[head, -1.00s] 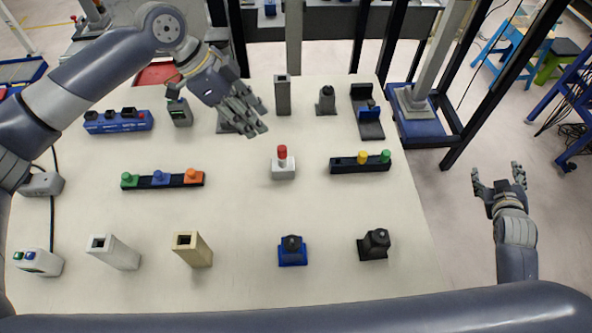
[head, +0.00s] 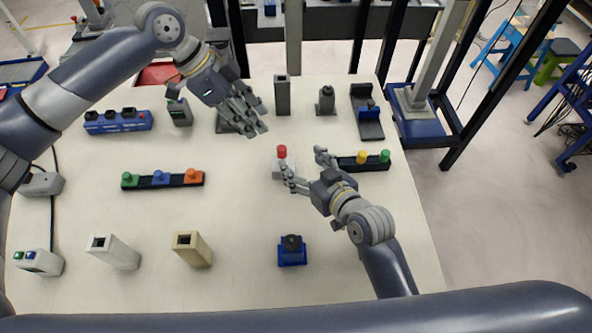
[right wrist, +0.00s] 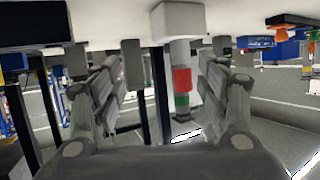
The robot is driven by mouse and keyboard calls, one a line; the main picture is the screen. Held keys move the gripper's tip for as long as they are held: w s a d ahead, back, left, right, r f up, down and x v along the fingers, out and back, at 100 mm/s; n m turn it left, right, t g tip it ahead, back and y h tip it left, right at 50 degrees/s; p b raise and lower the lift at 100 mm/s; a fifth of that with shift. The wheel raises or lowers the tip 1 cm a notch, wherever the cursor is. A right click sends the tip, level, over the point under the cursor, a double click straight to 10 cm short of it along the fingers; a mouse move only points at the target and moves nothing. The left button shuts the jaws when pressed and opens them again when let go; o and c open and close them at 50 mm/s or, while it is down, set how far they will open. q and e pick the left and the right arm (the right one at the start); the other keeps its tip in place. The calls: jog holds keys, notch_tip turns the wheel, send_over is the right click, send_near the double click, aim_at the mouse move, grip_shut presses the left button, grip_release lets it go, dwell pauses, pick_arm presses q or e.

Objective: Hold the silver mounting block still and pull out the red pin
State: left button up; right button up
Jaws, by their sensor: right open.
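The silver mounting block (head: 278,165) stands on the table right of centre with the red pin (head: 281,151) upright on its top. In the right wrist view, which looks upside down, the block (right wrist: 178,20) is at the top and the red pin (right wrist: 181,79) shows between the fingers. My right gripper (head: 306,167) is open beside the block's right side, one finger overlapping part of the block in the head view; I cannot tell if they touch. My left gripper (head: 257,117) has its fingers spread, empty, up and left of the pin.
A black rail with yellow and green pegs (head: 345,163) lies just right of my right gripper. A blue-based block (head: 292,252) is nearer the front. Grey posts (head: 282,95) stand behind. A peg rail (head: 162,181) lies left, with clear table between it and the silver block.

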jog(key=shift+s+a+f+n+y, duration=0.15)
jog(key=shift+s+a+n, duration=0.15)
jog(key=shift+a, duration=0.2)
jog(key=shift+s+a+f+n+y, duration=0.15)
jog(key=shift+s+a+n, duration=0.15)
jog(key=shift+a, duration=0.2)
jog(key=shift+w+a+f, duration=0.15)
jog(key=shift+a, duration=0.05)
jog(key=shift+g, duration=0.3)
jog(key=x, duration=1)
jog(key=shift+c, duration=0.6)
jog(key=c, duration=1)
jog(key=shift+c, duration=0.6)
